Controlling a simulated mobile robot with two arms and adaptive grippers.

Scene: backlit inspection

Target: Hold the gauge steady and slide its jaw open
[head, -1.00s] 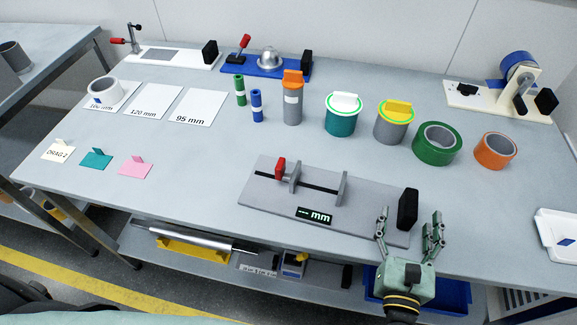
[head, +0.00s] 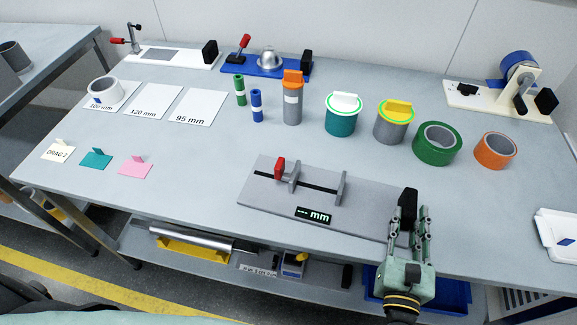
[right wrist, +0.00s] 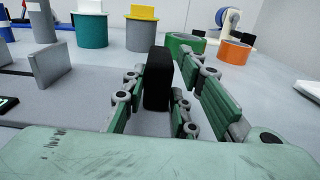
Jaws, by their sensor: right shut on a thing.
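The gauge (head: 375,199) is a grey plate on the table with a dark slot, two upright grey jaws, a red knob (head: 280,168) at the left jaw and a small display (head: 314,215) reading "--- mm". A black block (head: 408,205) stands at its right end. My right gripper (head: 407,228) is shut on the black block, with a finger on either side. The right wrist view also shows the black block (right wrist: 158,80) between the green fingers, and the right jaw (right wrist: 50,64) off to the left. The jaws stand apart. My left gripper is not in view.
Behind the gauge stand a teal lidded can (head: 340,118), a grey can with a yellow-handled lid (head: 392,124), a green ring (head: 436,145) and an orange ring (head: 494,150). Cards lie at left. A white tray (head: 556,232) is at the right edge.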

